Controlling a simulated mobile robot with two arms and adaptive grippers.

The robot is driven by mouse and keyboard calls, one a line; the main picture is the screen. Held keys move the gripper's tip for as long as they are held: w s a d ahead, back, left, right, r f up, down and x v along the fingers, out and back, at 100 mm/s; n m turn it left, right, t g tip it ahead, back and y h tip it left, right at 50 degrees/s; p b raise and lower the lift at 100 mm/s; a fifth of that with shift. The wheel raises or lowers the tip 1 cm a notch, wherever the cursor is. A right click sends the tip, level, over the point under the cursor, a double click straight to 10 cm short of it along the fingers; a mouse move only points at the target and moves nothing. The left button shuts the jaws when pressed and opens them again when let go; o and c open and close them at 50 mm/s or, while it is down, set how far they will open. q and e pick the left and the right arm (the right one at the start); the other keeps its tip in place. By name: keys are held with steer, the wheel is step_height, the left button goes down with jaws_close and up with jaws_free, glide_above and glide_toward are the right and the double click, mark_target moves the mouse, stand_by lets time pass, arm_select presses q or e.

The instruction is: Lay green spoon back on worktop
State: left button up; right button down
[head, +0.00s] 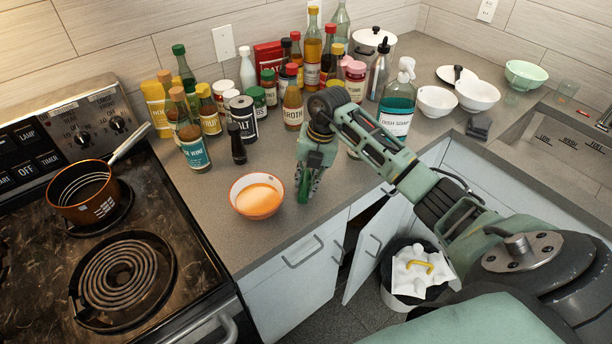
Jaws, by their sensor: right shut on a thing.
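My right gripper (311,178) points down over the worktop (225,250), close to its front edge and just right of an orange-rimmed bowl. The rest of the spoon is hidden or blends with my green gripper. I cannot tell whether its lower end touches the worktop. My left gripper is not in view.
The bowl (257,196) holds orange liquid. Bottles, jars and a dish soap bottle (397,106) crowd the back. A pan (84,192) sits on the coil stove at left. Bare worktop lies around the bowl. A cabinet door (375,247) stands open below, near a bin.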

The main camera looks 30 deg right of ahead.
steer(key=shift+f, duration=0.2)
steer(key=c, duration=1.6)
jaws_free()
steer(key=shift+r, duration=0.15)
steer(key=b+v, duration=0.2)
steer(key=v, duration=1)
steer(key=shift+b, duration=0.35)
